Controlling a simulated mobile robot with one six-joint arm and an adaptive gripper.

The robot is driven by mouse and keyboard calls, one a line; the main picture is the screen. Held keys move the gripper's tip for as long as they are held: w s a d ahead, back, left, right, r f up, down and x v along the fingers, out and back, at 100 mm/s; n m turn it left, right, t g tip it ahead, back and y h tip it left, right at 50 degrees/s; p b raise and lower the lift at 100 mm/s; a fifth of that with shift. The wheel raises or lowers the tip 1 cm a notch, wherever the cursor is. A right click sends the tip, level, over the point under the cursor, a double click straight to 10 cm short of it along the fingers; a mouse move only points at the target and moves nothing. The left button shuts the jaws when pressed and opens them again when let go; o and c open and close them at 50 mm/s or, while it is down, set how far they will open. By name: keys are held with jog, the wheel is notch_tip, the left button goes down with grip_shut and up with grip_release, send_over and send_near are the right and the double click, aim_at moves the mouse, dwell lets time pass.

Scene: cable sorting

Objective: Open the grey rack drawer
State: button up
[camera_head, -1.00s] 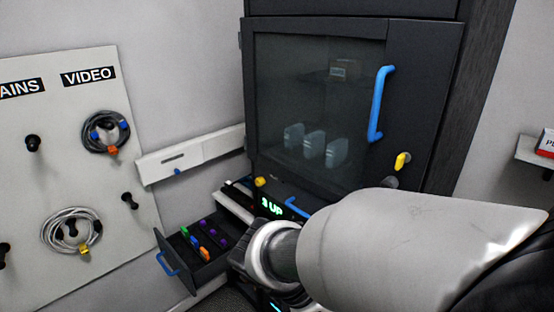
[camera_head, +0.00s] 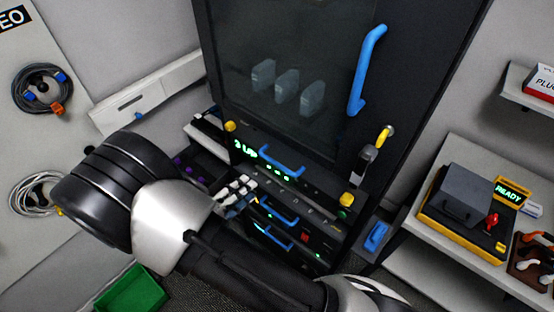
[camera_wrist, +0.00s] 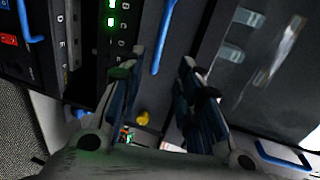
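The dark rack cabinet (camera_head: 437,75) has several front units at its foot with blue handles. The upper blue handle (camera_head: 285,163) is beside a green display, and two lower blue handles (camera_head: 278,212) (camera_head: 274,240) sit on the units beneath. I cannot tell for sure which unit is the grey drawer. My gripper (camera_head: 238,192) is in front of these units, left of the lower handles. In the wrist view my gripper (camera_wrist: 162,64) is open, its fingers apart. A blue handle (camera_wrist: 165,35) runs down between the fingertips in the picture; contact is not visible.
A glass door with a long blue handle (camera_head: 366,70) is above. An open drawer with purple plugs (camera_head: 190,172) is partly hidden behind my arm. A green bin (camera_head: 135,292) stands on the floor. A bench with a yellow-edged device (camera_head: 465,220) is at right.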

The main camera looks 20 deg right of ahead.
aim_at(278, 163)
jog(key=b+x, duration=0.1)
jog(key=x, duration=1.4)
jog(key=shift+d, duration=0.15)
grip_shut()
